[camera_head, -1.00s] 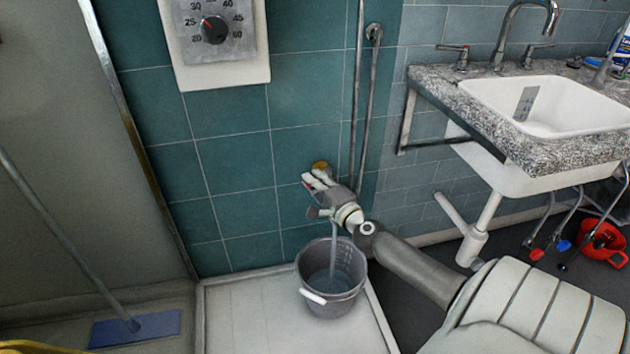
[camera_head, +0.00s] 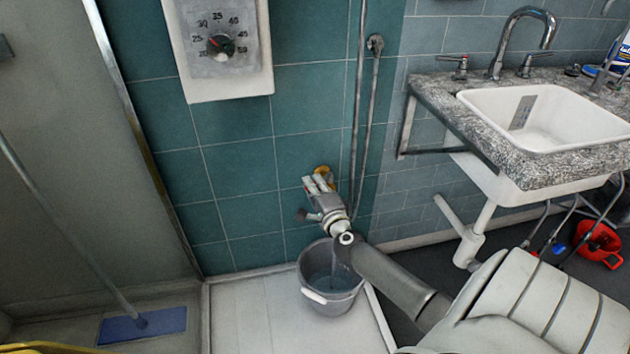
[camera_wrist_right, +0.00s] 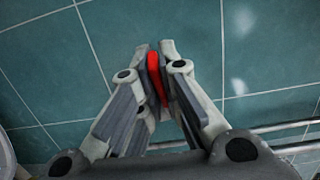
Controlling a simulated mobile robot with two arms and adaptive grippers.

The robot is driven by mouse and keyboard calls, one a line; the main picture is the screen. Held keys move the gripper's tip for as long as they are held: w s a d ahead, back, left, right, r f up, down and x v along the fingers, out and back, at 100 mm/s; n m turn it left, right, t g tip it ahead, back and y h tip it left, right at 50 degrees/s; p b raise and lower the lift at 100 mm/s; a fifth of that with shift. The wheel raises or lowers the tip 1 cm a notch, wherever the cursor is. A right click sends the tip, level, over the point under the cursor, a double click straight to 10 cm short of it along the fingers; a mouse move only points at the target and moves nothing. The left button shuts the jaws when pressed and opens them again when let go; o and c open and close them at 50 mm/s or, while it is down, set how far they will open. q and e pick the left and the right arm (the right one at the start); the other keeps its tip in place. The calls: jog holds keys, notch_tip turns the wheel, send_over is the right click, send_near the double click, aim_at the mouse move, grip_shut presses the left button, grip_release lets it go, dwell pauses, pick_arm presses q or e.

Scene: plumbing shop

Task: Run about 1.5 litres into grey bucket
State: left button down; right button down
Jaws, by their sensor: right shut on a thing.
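The grey bucket (camera_head: 345,305) stands upright on the white shower tray, with a white grip on its handle and bluish water inside. A brass wall tap (camera_head: 323,171) is above it, mostly hidden by my right gripper (camera_head: 317,184). In the right wrist view, my right gripper (camera_wrist_right: 158,62) is shut on a red tap handle (camera_wrist_right: 155,75). A pale streak of water shows below the gripper, entering the bucket. The spout is hidden, and the water level cannot be read exactly. My left gripper is not in view.
A white shower tray (camera_head: 250,320) lies under the bucket. A dial (camera_head: 221,45) is on the wall above. A stone counter with a white sink (camera_head: 545,115) juts out at right. A blue mop (camera_head: 143,325) stands at left. A red container (camera_head: 598,243) is on the floor.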

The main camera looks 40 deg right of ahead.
jog(key=shift+w+a+h, duration=0.1)
jog(key=shift+h, duration=0.2)
jog(key=shift+w+m+g+h+p, duration=0.25)
jog(key=shift+m+g+h+p, duration=0.15)
jog(key=shift+m+h+p, duration=0.4)
jog(key=shift+w+p, duration=0.1)
jog(key=shift+p, duration=0.2)
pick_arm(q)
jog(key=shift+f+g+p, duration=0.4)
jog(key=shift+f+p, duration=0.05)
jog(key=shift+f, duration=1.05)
pick_arm(e)
jog(key=shift+w+d+f+m+g+h, duration=0.15)
jog(key=shift+w+m+g+h, duration=0.2)
jog(key=shift+m+g+h, duration=0.5)
jog(key=shift+w+d+r+m+g+h, duration=0.1)
jog(key=shift+w+m+g+h, duration=0.3)
jog(key=shift+m+g+h, duration=0.5)
jog(key=shift+w+d+f+m+g+h, duration=0.15)
jog(key=shift+w+m+g+h, duration=0.2)
jog(key=shift+m+g+h, duration=0.5)
jog(key=shift+n, duration=0.3)
jog(key=c, duration=1.6)
grip_release()
jog(key=shift+r, duration=0.1)
